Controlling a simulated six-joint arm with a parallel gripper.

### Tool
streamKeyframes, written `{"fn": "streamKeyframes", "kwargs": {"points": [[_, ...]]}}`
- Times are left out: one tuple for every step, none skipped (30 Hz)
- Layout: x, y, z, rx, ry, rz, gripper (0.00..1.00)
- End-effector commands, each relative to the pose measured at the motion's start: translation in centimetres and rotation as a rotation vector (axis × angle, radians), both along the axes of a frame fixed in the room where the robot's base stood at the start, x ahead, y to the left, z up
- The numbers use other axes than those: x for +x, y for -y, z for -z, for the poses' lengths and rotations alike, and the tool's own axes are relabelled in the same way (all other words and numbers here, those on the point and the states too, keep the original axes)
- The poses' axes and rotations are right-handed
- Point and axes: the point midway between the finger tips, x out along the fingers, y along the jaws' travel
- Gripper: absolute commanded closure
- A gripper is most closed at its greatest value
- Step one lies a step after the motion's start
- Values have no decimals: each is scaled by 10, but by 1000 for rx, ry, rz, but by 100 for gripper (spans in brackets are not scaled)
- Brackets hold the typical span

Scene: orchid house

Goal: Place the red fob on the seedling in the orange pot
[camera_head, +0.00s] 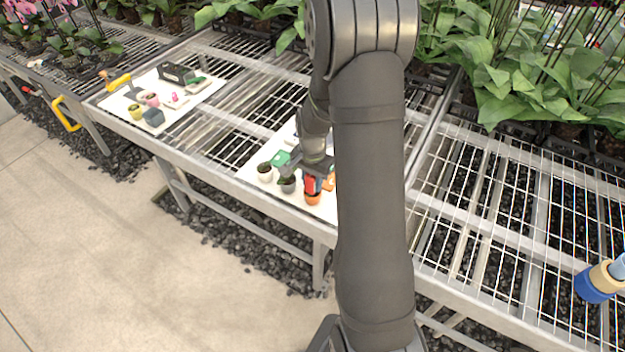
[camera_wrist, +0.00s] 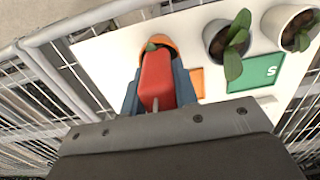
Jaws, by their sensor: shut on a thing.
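The red fob (camera_wrist: 157,78) is held between the fingers of my gripper (camera_wrist: 159,95), which is shut on it. In the wrist view it covers most of the orange pot (camera_wrist: 160,41), whose rim and a bit of green show past its end. In the head view the red fob (camera_head: 311,184) is just above the orange pot (camera_head: 313,199), under my gripper (camera_head: 312,176). I cannot tell whether the fob touches the seedling. The grey pot (camera_head: 288,185) and the white pot (camera_head: 265,173) with seedlings stand in a row to the left.
A white board (camera_wrist: 110,60) on the wire bench carries the pots, a green card (camera_wrist: 256,73) and an orange card (camera_wrist: 197,80). Another white board with small pots, a trowel and a dark box (camera_head: 177,73) lies further left. Leafy plants stand behind.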

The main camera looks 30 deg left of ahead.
Motion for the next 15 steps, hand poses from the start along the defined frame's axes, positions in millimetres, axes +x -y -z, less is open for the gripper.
{"fn": "streamKeyframes", "kwargs": {"points": [[0,0,1,0,0,0,67],[0,0,0,0,0,0,61],[0,0,0,0,0,0,53],[0,0,0,0,0,0,51],[0,0,0,0,0,0,51],[0,0,0,0,0,0,51],[0,0,0,0,0,0,51],[0,0,0,0,-1,0,51],[0,0,0,0,0,0,51],[0,0,0,0,-1,0,51],[0,0,0,0,0,0,51],[0,0,0,0,0,0,51],[0,0,-1,0,0,0,51],[0,0,-3,0,0,0,51],[0,0,-6,1,1,0,51]]}}
